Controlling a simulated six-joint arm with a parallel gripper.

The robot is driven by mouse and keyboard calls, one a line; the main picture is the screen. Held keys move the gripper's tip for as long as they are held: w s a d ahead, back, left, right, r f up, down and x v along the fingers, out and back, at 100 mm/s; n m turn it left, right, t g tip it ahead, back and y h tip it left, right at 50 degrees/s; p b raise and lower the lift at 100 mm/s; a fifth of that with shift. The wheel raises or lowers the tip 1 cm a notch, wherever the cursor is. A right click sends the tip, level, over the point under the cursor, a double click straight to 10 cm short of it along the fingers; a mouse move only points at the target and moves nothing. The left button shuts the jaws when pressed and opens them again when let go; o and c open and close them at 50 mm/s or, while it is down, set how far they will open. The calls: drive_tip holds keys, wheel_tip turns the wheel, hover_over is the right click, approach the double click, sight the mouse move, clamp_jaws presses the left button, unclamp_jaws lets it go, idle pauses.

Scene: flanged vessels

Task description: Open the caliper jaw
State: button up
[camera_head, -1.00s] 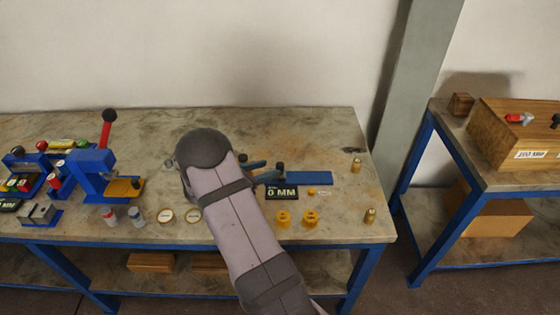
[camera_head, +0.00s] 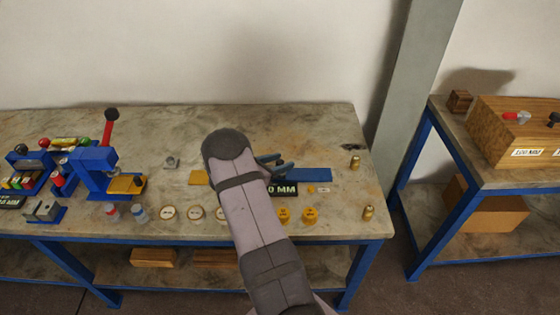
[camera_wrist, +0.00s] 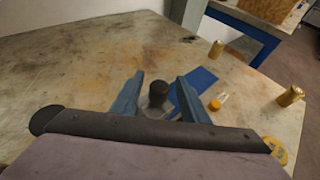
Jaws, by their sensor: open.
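The caliper's blue bar (camera_head: 308,174) lies on the bench; it also shows in the wrist view (camera_wrist: 204,80). Its dark display reading "0 MM" (camera_head: 284,189) is partly covered by my arm. A dark round knob (camera_wrist: 158,91) on a grey base shows in the wrist view; I take it as the caliper jaw's handle. My gripper (camera_wrist: 160,95) is open, with one blue finger left of the knob and one right of it. Its fingers (camera_head: 274,163) also show beside my arm in the head view. I cannot tell whether they touch the knob; the jaw is mostly hidden.
A yellow plate (camera_head: 198,177) lies left of my arm. Yellow weights (camera_head: 310,215), round discs (camera_head: 168,213) and brass pieces (camera_head: 368,213) stand around the caliper. A blue press with a red lever (camera_head: 108,130) stands left. The bench's back is mostly clear.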

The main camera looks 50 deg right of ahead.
drive_tip(key=shift+c, duration=0.6)
clamp_jaws()
drive_tip(key=s+d+b, duration=0.2)
drive_tip(key=s+d, duration=0.3)
drive_tip(key=shift+f+b, duration=0.1)
drive_tip(key=shift+b, duration=0.25)
drive_tip(key=shift+o, duration=0.6)
unclamp_jaws()
drive_tip(key=shift+b+v, duration=0.9)
drive_tip(key=shift+v, duration=2.85)
